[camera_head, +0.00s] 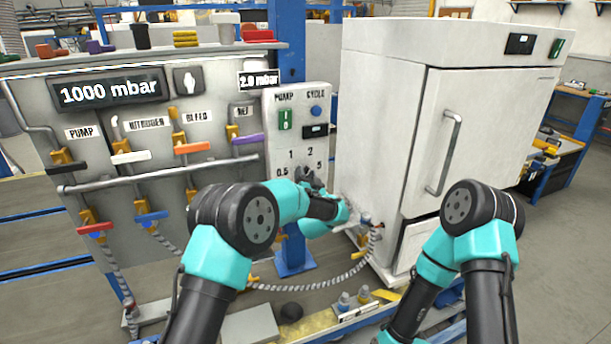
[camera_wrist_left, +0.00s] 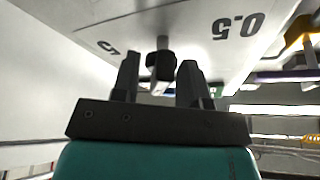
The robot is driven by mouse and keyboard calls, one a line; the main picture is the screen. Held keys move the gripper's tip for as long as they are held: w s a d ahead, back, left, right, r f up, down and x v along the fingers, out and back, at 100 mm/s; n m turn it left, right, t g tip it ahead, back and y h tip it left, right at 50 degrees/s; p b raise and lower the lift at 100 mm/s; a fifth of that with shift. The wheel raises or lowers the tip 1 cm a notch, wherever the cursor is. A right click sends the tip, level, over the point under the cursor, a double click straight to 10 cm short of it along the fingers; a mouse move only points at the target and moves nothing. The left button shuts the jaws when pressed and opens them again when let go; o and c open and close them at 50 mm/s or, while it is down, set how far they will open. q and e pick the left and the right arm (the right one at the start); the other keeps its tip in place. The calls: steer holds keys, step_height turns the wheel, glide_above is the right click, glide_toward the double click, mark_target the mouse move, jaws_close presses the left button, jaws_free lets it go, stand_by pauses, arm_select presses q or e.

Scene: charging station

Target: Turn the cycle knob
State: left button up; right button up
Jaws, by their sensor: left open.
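The cycle knob is a small dark dial knob (camera_wrist_left: 161,66) on the light control panel (camera_head: 273,150), below the PUMP and CYCLE labels, with 0.5, 1, 2 and 5 marked around it. In the head view, dark parts of my gripper and the knob overlap and are hard to separate. My left gripper (camera_head: 308,182) is at the dial from below. In the left wrist view, its two black fingers (camera_wrist_left: 160,72) are open, with the knob between their tips and a visible gap on both sides. My right arm is at the right; its gripper is out of view.
A white oven-like cabinet (camera_head: 390,120) with a long handle (camera_head: 443,150) stands just right of the panel. A valve board (camera_head: 165,190) with coloured levers and a pipe is to the left. A grey hose (camera_head: 310,286) hangs below my left arm.

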arm_select(q)
steer(key=shift+w, duration=0.1)
steer(key=c, duration=0.6)
steer(key=shift+n, duration=0.6)
steer(key=n+y, duration=0.2)
steer(key=n, duration=0.1)
steer(key=n+y, duration=0.2)
steer(key=n, duration=0.2)
steer(key=shift+n, duration=0.3)
steer(key=n+g+y, duration=0.1)
steer(key=n+y, duration=0.1)
steer(key=n, duration=0.2)
steer(key=n+g+y, duration=0.1)
steer(key=n+y, duration=0.1)
steer(key=n, duration=0.2)
steer(key=shift+n+g, duration=0.3)
